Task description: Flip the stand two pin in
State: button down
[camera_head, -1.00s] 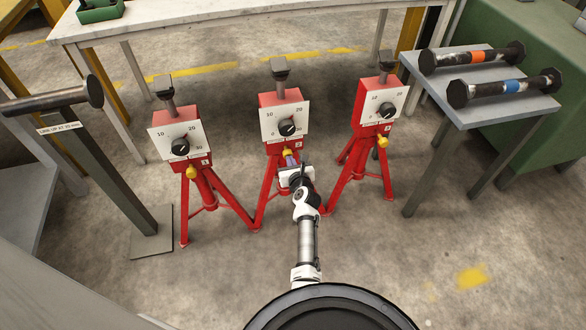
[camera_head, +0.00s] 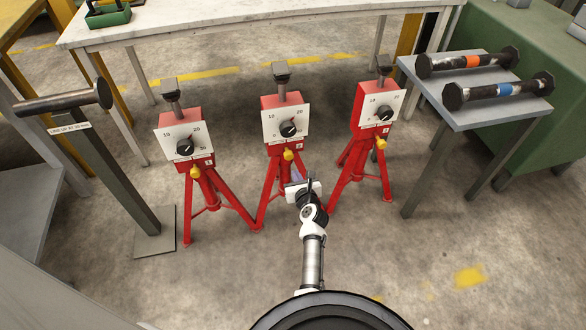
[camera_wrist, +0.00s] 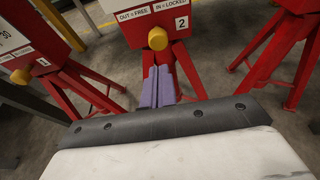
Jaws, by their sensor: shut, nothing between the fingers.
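Stand two (camera_head: 287,130) is the middle of three red tripod stands, with a white dial plate and a grey top. Its yellow pin knob (camera_head: 288,154) sticks out of the front below the dial. In the wrist view the knob (camera_wrist: 157,38) is under a label reading "OUT = FREE, IN = LOCKED", beside a "2" tag. I cannot tell how deep the pin sits. My gripper (camera_head: 297,174) is just below and in front of the knob. Its purple fingers (camera_wrist: 157,70) are shut and empty, pointing at the stand, apart from the knob in the picture.
A similar stand (camera_head: 185,148) is to the left and another (camera_head: 378,107) to the right, each with a yellow knob. A grey post (camera_head: 115,160) stands at left. The floor in front is clear.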

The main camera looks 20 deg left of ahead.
jog(key=v, duration=0.6)
jog(key=shift+s+p, duration=0.15)
jog(key=shift+p, duration=0.15)
jog(key=shift+d, duration=0.15)
